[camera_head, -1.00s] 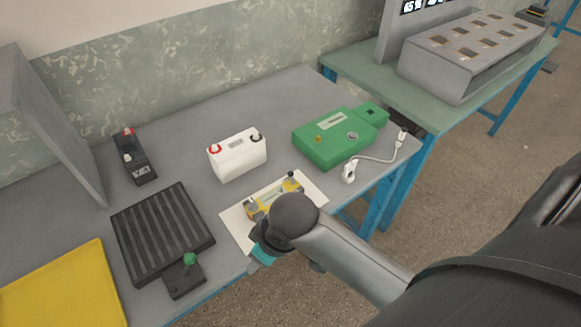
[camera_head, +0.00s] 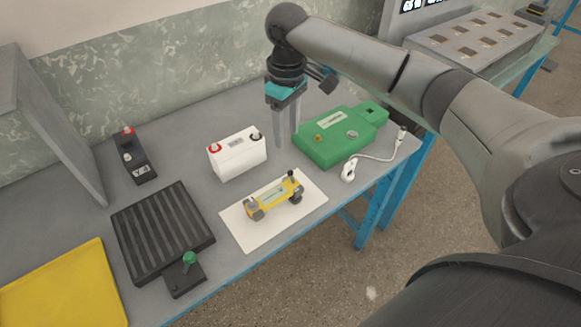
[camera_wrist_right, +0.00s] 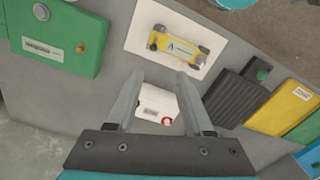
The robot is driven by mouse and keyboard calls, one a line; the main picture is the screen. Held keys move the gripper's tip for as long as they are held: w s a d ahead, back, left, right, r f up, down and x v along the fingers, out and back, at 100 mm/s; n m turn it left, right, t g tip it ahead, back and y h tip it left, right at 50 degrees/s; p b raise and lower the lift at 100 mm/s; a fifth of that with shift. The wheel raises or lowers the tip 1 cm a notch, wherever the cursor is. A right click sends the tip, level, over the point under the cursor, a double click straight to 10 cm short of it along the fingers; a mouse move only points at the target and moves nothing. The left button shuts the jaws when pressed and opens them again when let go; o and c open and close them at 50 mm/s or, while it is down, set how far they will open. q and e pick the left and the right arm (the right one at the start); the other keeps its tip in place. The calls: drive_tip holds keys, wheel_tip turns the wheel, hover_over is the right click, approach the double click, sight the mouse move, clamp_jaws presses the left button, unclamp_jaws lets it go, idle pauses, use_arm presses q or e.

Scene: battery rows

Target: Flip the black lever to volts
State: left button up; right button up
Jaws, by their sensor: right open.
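A small black box (camera_head: 135,158) with a red and a white part on top and a pale label stands at the back left of the grey table. I cannot tell whether one of its parts is the lever. My right gripper (camera_head: 287,142) points down, open and empty, between the white battery (camera_head: 237,156) and the green box (camera_head: 330,142), well to the right of the black box. In the right wrist view its two fingers (camera_wrist_right: 160,80) are apart, with the white battery (camera_wrist_right: 150,100) showing between them. My left gripper is not in view.
A yellow wheeled toy (camera_head: 273,197) lies on a white sheet (camera_head: 243,232). A black ribbed plate (camera_head: 160,225) and a black block with a green knob (camera_head: 190,260) stand at the front left, beside a yellow tray (camera_head: 65,290). A white cable (camera_head: 375,158) lies by the green box.

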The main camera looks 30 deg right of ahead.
sight(291, 170)
drive_tip(key=shift+m, duration=0.3)
drive_tip(key=f+b, duration=0.1)
drive_tip(key=f, duration=0.3)
drive_tip(key=f+b, duration=0.1)
drive_tip(key=f, duration=0.4)
drive_tip(key=d+f+b, duration=0.1)
drive_tip(key=f, duration=0.3)
drive_tip(key=shift+w+d+f, duration=0.1)
drive_tip(key=shift+f, duration=0.25)
clamp_jaws()
